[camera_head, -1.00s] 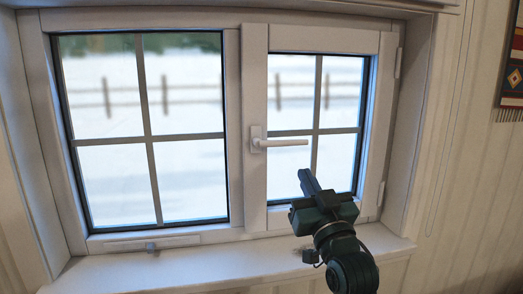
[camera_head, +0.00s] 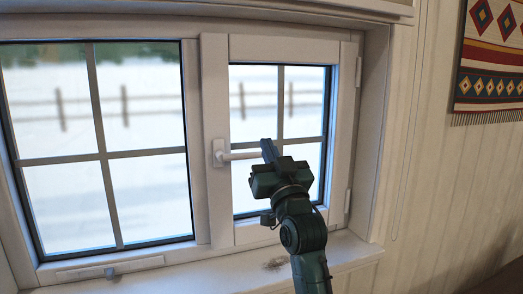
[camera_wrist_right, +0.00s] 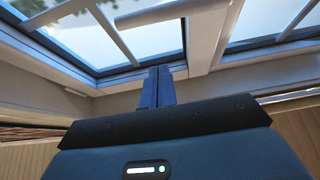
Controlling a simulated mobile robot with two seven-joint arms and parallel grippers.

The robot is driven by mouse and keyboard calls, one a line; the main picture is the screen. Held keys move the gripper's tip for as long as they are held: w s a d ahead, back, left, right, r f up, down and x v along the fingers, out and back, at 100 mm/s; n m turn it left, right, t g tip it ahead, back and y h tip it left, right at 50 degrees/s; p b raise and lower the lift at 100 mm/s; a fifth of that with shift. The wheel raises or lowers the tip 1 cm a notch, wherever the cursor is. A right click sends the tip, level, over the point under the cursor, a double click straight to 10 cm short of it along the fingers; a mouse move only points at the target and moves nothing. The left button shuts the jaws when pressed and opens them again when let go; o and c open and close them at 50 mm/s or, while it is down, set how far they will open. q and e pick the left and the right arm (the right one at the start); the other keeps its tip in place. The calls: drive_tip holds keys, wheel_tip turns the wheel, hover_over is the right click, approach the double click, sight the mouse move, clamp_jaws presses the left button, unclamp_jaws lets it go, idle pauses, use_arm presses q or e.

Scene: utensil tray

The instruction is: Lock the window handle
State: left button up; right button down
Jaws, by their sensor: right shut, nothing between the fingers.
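The white window handle (camera_head: 236,156) sits on the middle frame post, at the left side of the right window sash (camera_head: 232,45). Its lever lies about horizontal, pointing right. My right gripper (camera_head: 268,148) is shut and empty, at the free right end of the lever. Its fingers overlap the lever's tip in the head view, and I cannot tell whether they touch it. In the right wrist view the shut fingers (camera_wrist_right: 158,86) point up toward the window, with the pale handle lever (camera_wrist_right: 158,13) beyond them. The sash looks closed against the frame. My left gripper is not in view.
The window sill (camera_head: 215,270) runs below, with a dark patch on it. Hinges (camera_head: 347,201) line the right side. A patterned wall hanging (camera_head: 490,65) is at the upper right.

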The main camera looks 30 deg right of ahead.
drive_tip(key=shift+w+d+f, duration=0.15)
drive_tip(key=shift+w+f, duration=0.2)
drive_tip(key=shift+w, duration=0.35)
drive_tip(key=shift+w+d+f, duration=0.15)
drive_tip(key=shift+w+f, duration=0.15)
drive_tip(key=shift+w, duration=0.35)
drive_tip(key=shift+w+d+f, duration=0.15)
drive_tip(key=shift+w+f, duration=0.2)
drive_tip(key=shift+w, duration=0.35)
drive_tip(key=shift+d, duration=0.1)
drive_tip(key=shift+f+m+h, duration=0.3)
drive_tip(key=shift+m+h, duration=0.3)
drive_tip(key=shift+m, duration=0.1)
